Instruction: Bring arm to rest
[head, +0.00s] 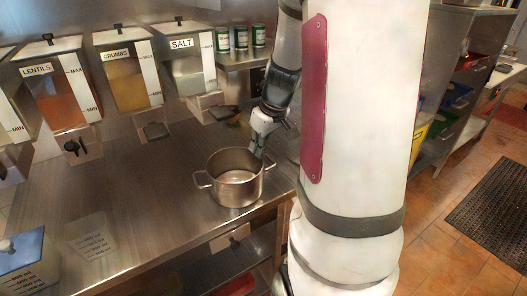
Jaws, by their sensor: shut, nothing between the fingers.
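My arm reaches down over the steel counter at the middle of the head view, right of the dispensers. My gripper (259,151) is at the far right rim of a steel pot (236,193). Its fingertips are small here and look shut with nothing held. I cannot tell whether they touch the pot or only stand behind or over its rim. The pot stands upright on the counter (150,215) near its front edge, with a handle on each side. My white body column hides part of the arm and the counter's right end.
Wall dispensers labelled lentils (61,90), crumbs (129,74) and salt (187,70) hang behind the counter. Green cans (241,38) line a back shelf. The counter's middle is clear.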

